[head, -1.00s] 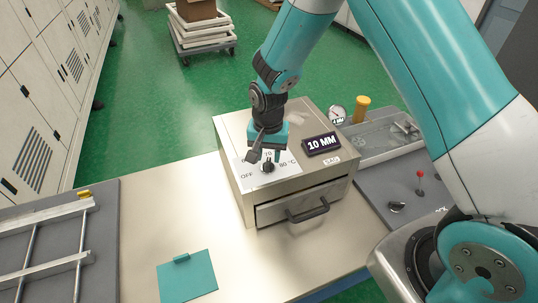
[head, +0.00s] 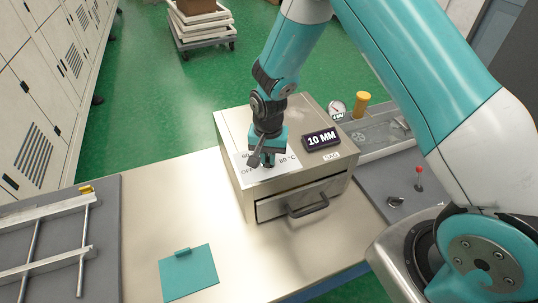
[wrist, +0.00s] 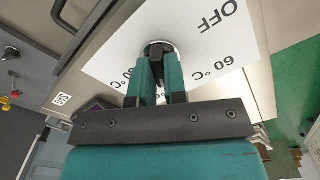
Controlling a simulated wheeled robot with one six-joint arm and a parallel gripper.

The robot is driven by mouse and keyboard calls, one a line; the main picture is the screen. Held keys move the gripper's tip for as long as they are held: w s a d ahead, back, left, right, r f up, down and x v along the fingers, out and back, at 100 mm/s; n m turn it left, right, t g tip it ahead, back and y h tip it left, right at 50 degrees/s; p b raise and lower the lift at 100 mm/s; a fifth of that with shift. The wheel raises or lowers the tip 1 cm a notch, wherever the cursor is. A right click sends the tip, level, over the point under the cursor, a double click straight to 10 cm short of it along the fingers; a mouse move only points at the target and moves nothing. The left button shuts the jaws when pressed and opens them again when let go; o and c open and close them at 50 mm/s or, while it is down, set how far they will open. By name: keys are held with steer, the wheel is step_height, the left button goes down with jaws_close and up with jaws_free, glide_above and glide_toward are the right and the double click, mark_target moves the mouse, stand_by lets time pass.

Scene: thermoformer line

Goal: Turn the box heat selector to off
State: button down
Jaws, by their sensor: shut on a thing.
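The metal heater box (head: 228,137) stands on the bench in the head view. A white dial plate on its top (head: 280,170) reads OFF, 60 °C and 80 °C, with another mark partly hidden. My gripper (head: 265,162) points down over the dial, its fingers shut on the dark selector knob. In the wrist view, the knob (wrist: 157,47) shows between the tips of my gripper (wrist: 157,62), with OFF at the upper right and 60 °C to the right. The fingers cover much of the knob, so I cannot tell which mark it points to.
A 10 MM display (head: 321,139) sits on the box top, right of my gripper. The box's drawer handle (head: 308,206) sticks out in front. A teal plate (head: 188,272) lies on the bench, and a metal frame (head: 45,262) lies at left. Bare bench lies between them.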

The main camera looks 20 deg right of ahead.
mark_target(268, 157)
steer(key=shift+n, duration=0.3)
steer(key=n+b, duration=0.2)
steer(key=n, duration=0.3)
steer(key=shift+f+n+b, duration=0.1)
steer(key=shift+n+b, duration=0.2)
steer(key=shift+b, duration=0.1)
steer(key=n+b, duration=0.2)
steer(key=n, duration=0.5)
steer(key=n+b, duration=0.1)
steer(key=n, duration=0.4)
steer(key=shift+w+n, duration=0.1)
steer(key=shift+n, duration=0.2)
steer(key=shift+n+b, duration=0.5)
steer(key=shift+n, duration=2.1)
steer(key=c, duration=1.2)
jaws_free()
steer(key=shift+o, duration=0.2)
step_height(268, 157, up, 18)
steer(key=b, duration=0.3)
steer(key=shift+f, duration=0.15)
